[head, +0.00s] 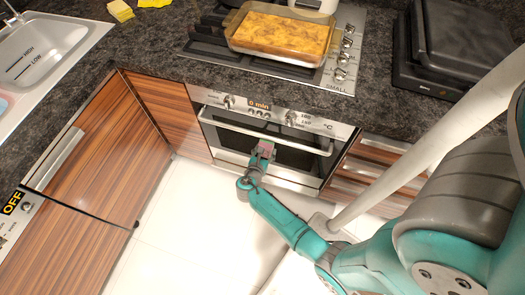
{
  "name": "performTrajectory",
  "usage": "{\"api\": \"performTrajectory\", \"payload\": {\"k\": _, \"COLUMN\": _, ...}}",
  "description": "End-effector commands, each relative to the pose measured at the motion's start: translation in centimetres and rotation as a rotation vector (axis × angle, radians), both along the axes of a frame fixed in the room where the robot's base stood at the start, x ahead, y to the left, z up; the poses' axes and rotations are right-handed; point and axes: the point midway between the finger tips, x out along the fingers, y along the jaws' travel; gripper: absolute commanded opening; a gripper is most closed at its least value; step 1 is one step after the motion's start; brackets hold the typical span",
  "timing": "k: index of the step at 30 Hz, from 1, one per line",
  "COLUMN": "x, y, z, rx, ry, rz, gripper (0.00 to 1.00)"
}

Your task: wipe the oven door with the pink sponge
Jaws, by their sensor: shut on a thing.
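The oven door (297,157) is a dark glass panel with a silver frame and a long bar handle (231,125), in the middle of the head view under the hob. It looks shut. My gripper (265,148) is in front of the door's glass, just below the handle, and is shut on a small pinkish thing, the pink sponge (266,146). Only a little of the sponge shows. I cannot tell whether it touches the glass.
A glass dish of yellow food (280,35) stands on the hob (205,50). A black grill (455,50) is on the counter at right. A yellow sponge (120,10) and yellow cloth (154,3) lie near the sink (45,55). The white floor (165,230) is clear at left.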

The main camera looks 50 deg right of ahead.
Motion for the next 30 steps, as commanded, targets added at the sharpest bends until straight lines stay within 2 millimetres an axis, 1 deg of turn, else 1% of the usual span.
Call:
{"api": "performTrajectory", "payload": {"k": 5, "x": 0.6, "y": 0.1, "z": 0.1, "rx": 0.000, "ry": -0.003, "rz": 0.001, "gripper": 0.36}}
{"api": "performTrajectory", "payload": {"k": 13, "x": 2.7, "y": 0.6, "z": 0.2, "rx": -0.001, "ry": -0.006, "rz": 0.001, "gripper": 0.36}}
{"api": "performTrajectory", "payload": {"k": 14, "x": 2.9, "y": 0.6, "z": 0.2, "rx": -0.001, "ry": -0.006, "rz": 0.001, "gripper": 0.31}}
{"api": "performTrajectory", "payload": {"k": 19, "x": 4.1, "y": 1.0, "z": 0.3, "rx": -0.002, "ry": -0.006, "rz": 0.002, "gripper": 0.31}}
{"api": "performTrajectory", "payload": {"k": 26, "x": 4.1, "y": 1.2, "z": 0.6, "rx": -0.003, "ry": -0.006, "rz": 0.001, "gripper": 0.31}}
{"api": "performTrajectory", "payload": {"k": 30, "x": 3.6, "y": 1.0, "z": 0.5, "rx": -0.003, "ry": -0.004, "rz": 0.000, "gripper": 0.31}}
